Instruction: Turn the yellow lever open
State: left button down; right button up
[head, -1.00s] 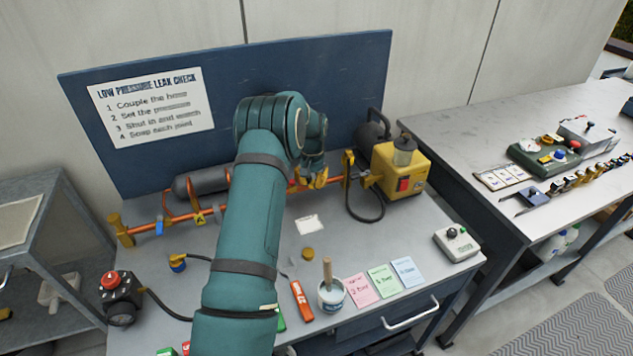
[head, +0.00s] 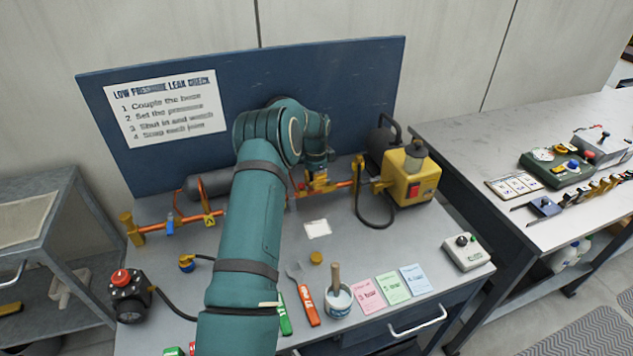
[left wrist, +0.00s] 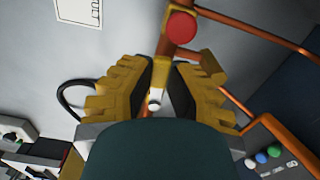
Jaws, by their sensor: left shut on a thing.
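My left gripper (head: 318,182) is at the orange pipe (head: 340,185), behind my teal arm. In the left wrist view my left gripper (left wrist: 168,72) has its ridged yellow fingers with dark pads closed on a narrow yellow piece, the yellow lever (left wrist: 166,46). A red round cap (left wrist: 181,26) sits just beyond the fingertips. The lever's lower part is hidden between the fingers, and its angle to the pipe is hard to tell. In the head view the lever is mostly covered by the gripper. My right gripper is not in view.
A yellow pump box (head: 405,180) with a red switch and black hose stands right of the gripper. A blue lever (head: 170,224) is on the pipe's left. A white pot (head: 338,298), coloured cards and an orange-handled tool lie in front. A blue board (head: 345,80) stands behind.

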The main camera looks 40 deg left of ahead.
pick_arm(q)
jog(key=shift+f, duration=0.15)
dwell(0.3)
jog(key=c, duration=0.9)
grip_release()
jog(key=shift+a, duration=0.1)
